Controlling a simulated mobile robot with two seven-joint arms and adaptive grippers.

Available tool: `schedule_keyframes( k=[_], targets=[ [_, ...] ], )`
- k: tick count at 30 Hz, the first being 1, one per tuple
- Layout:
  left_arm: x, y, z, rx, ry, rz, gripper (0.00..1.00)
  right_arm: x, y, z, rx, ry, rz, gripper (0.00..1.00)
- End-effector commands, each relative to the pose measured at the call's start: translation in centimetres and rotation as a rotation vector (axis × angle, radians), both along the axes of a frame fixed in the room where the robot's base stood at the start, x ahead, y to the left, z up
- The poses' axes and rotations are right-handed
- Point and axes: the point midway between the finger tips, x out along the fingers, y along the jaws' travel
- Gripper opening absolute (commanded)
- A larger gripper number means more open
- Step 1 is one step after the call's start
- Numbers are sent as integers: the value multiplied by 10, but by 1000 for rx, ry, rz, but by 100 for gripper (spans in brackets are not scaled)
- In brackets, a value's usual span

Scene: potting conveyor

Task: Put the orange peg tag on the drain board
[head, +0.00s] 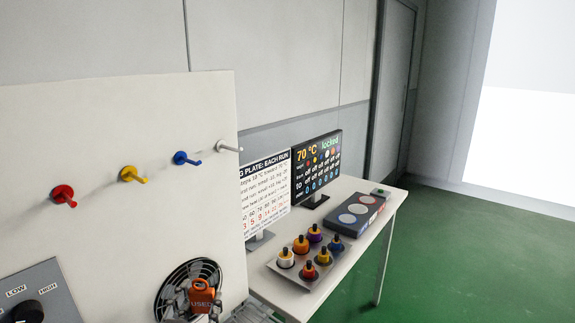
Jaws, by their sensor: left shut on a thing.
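The orange peg tag (202,293), marked "USED", is at the bottom of the head view, in front of a round dark fan. My left gripper (198,309) is at the bottom edge, partly hidden, and is shut on the orange tag. A pale slatted rack (250,313), possibly the drain board, shows only in part at the bottom edge, just right of the gripper. I cannot tell for certain that it is the drain board. My right gripper is not in view.
An upright white panel (90,120) fills the left, with red, yellow, blue and pale pegs jutting out. A dark fan (175,283) is on it. A white table (345,222) holds a tray of coloured knobbed pots (309,260), two signs and a dark box (355,212).

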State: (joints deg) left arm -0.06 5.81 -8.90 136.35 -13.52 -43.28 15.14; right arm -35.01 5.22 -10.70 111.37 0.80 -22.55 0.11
Motion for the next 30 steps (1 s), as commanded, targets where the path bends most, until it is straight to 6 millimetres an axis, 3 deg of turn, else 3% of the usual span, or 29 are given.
schedule_keyframes(
  k=[11, 30],
  targets=[
    [-2, -6, 5, 3, -2, -41, 16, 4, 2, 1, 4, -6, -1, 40],
    [-38, -102, 67, 7, -3, -616, 16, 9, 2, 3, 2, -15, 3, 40]
  ],
)
